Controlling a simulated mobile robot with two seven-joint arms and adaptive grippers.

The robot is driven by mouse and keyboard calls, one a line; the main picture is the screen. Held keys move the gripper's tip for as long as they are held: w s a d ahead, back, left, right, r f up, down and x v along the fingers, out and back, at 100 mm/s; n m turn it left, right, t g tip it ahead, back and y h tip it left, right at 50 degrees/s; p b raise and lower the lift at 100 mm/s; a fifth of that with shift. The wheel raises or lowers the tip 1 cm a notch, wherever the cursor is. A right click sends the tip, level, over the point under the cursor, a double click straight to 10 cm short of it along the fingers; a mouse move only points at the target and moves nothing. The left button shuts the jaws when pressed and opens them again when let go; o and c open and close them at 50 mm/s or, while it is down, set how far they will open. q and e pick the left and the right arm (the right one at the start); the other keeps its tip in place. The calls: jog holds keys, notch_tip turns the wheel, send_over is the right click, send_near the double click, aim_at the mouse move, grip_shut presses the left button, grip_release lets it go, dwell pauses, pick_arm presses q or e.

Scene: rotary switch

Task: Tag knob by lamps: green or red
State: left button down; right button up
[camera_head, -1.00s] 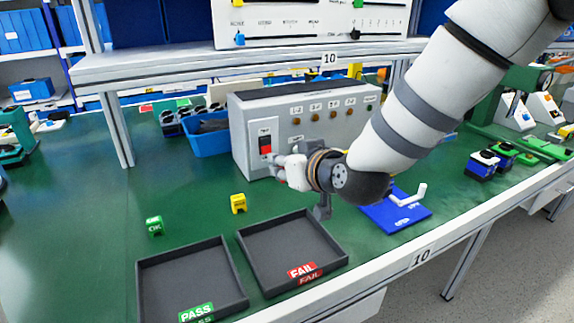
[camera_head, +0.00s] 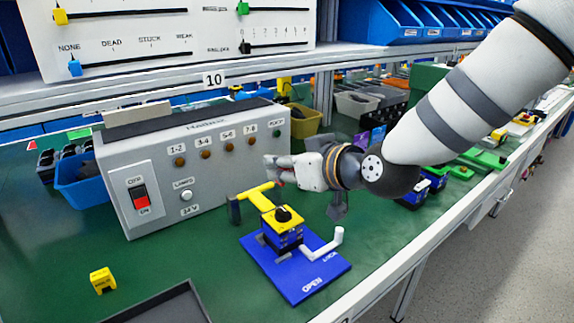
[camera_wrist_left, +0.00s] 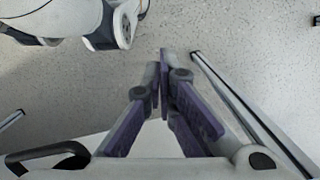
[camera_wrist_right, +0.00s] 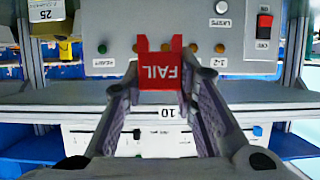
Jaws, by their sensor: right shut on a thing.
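My right gripper (camera_head: 272,172) is shut on a red FAIL tag (camera_wrist_right: 160,70), seen between its fingertips (camera_wrist_right: 160,88) in the right wrist view. It hovers in front of the tester box (camera_head: 200,165), behind the yellow-and-black rotary switch (camera_head: 282,232) on its blue fixture (camera_head: 295,272). A yellow T-shaped piece (camera_head: 258,196) stands at the switch's left. The box has amber lamps (camera_head: 205,154) and a green ready lamp (camera_head: 278,134); I cannot tell whether any is lit. My left gripper (camera_wrist_left: 160,72) looks shut and empty above the floor, outside the head view.
A white lever (camera_head: 330,245) rises from the fixture's right side. A yellow tag block (camera_head: 103,281) and a dark tray (camera_head: 160,308) are at the lower left. The shelf edge (camera_head: 170,95) runs above the box.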

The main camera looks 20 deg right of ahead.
pick_arm(q)
jog(key=shift+s+a, duration=0.1)
jog(key=shift+a, duration=0.05)
pick_arm(e)
jog(key=shift+s+a+r, duration=0.1)
jog(key=shift+s+a, duration=0.05)
